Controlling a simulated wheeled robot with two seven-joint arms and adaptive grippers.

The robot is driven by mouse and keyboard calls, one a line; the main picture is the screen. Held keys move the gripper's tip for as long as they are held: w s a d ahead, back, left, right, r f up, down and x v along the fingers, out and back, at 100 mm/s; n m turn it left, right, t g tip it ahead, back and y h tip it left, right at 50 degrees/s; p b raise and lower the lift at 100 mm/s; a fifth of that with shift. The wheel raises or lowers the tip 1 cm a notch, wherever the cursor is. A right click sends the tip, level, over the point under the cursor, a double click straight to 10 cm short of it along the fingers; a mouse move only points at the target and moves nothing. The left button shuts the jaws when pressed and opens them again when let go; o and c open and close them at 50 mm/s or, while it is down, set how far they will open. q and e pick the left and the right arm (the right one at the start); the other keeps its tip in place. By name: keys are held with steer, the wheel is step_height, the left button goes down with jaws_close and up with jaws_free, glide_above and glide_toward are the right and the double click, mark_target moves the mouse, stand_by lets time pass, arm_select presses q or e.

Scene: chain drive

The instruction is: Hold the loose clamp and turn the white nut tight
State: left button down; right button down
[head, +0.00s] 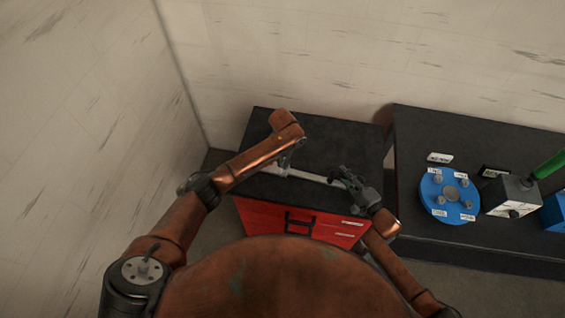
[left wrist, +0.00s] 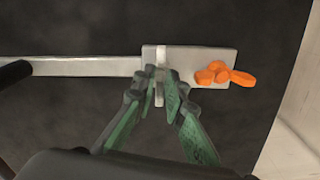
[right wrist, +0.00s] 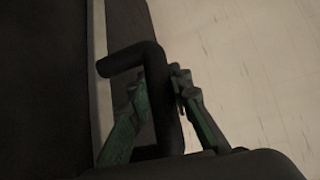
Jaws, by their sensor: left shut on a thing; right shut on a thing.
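A light grey bar (left wrist: 85,66) runs across the left wrist view to a wider pale plate (left wrist: 210,58), with a narrow white piece (left wrist: 160,54) across it. I cannot tell whether this white piece is the nut or part of the clamp. My left gripper (left wrist: 160,80) is shut on the white piece, its fingers on either side. Orange lobed pieces (left wrist: 218,73) lie at the plate's end. My right gripper (right wrist: 161,78) is shut on a black bent handle (right wrist: 156,70). In the head view, my left gripper (head: 286,160) and right gripper (head: 345,177) are at the bar.
The bar lies over a black-topped cabinet (head: 330,140) with a red front (head: 270,222). A black table (head: 410,125) on the right holds a blue disc (head: 432,193), a grey box (head: 510,195) and a green cylinder (head: 549,168). Walls stand at the left and back.

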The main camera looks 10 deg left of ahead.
arm_select(q)
steer(key=m, duration=0.4)
steer(key=shift+r+m, duration=0.1)
steer(key=shift+m, duration=0.3)
steer(key=m, duration=0.3)
steer(key=shift+m, duration=0.3)
steer(key=m, duration=0.4)
steer(key=shift+w, duration=0.1)
steer(key=shift+m, duration=2.2)
steer(key=c, duration=2)
jaws_free()
steer(key=shift+o, duration=0.2)
